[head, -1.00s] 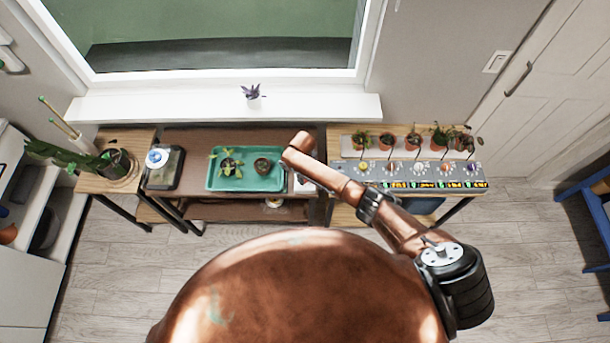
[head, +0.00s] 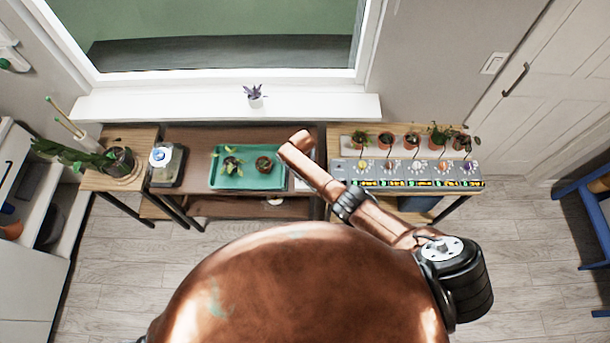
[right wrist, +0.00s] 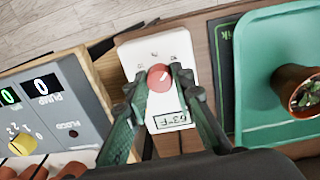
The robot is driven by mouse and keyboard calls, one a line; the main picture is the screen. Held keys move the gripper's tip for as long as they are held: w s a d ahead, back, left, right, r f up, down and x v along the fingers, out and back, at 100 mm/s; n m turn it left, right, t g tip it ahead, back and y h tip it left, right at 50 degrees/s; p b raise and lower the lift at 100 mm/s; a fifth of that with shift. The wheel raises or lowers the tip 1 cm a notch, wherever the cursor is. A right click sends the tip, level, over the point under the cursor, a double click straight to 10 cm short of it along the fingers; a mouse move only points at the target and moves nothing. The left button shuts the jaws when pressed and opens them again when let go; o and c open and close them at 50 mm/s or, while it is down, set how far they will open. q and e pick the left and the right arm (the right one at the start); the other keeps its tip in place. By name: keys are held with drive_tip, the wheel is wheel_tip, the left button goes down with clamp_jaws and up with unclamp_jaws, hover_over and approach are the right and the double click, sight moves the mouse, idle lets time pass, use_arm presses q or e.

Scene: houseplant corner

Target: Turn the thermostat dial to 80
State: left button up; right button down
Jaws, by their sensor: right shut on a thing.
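The thermostat is a white box (right wrist: 143,52) with a red round dial (right wrist: 160,77) in the right wrist view. A small display (right wrist: 172,120) below the dial shows a temperature that looks like 63°F, though the digits are small. My right gripper (right wrist: 159,75) has one fingertip on either side of the dial and is shut on it. In the head view my right arm crosses in front of the thermostat and hides most of it, along with the gripper. My left gripper is in neither view.
A grey pump panel (right wrist: 62,100) with a yellow knob (right wrist: 22,143) stands left of the thermostat. A green tray (right wrist: 262,60) with potted plants lies to its right; it also shows in the head view (head: 220,181). Small pots line the back of the right table.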

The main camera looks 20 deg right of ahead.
drive_tip(key=shift+w+r+m, duration=0.1)
drive_tip(key=shift+w+m, duration=0.05)
drive_tip(key=shift+m, duration=0.25)
drive_tip(key=c, duration=1.7)
unclamp_jaws()
drive_tip(key=shift+o, duration=0.2)
wheel_tip(320, 180, up, 12)
drive_tip(key=shift+a, duration=0.25)
